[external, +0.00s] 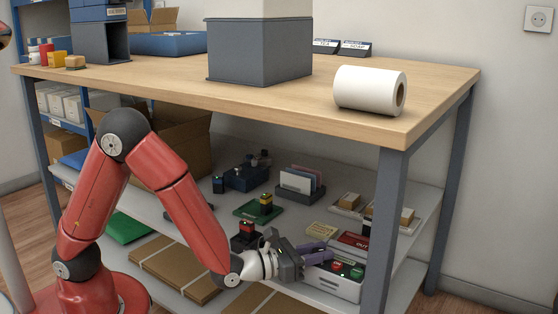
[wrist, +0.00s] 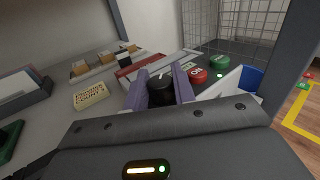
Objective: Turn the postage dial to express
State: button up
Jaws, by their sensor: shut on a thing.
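The postage dial (wrist: 160,92) is a black round knob with a pale mark on its top, in the wrist view. My gripper (wrist: 159,88) has its two purple fingers on either side of the dial and is shut on it. In the external view my gripper (external: 318,253) reaches to the left end of a light grey control box (external: 333,286) on the lower shelf. The dial is hidden by the fingers there. A red button (wrist: 198,75) and a green button (wrist: 219,62) sit to the right of the dial. I cannot read any dial setting.
A red sign (wrist: 137,68) and a cream card (wrist: 91,95) lie close to the box. A wire basket (wrist: 235,27) stands beyond. The counter top (external: 240,98) is overhead and a grey leg (external: 385,230) is close on the right.

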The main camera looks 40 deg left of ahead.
jog(key=o, duration=0.7)
jog(key=shift+c, duration=0.2)
jog(key=v, duration=0.7)
jog(key=shift+s+a, duration=0.2)
jog(key=shift+s, duration=0.15)
jog(key=shift+o, duration=0.5)
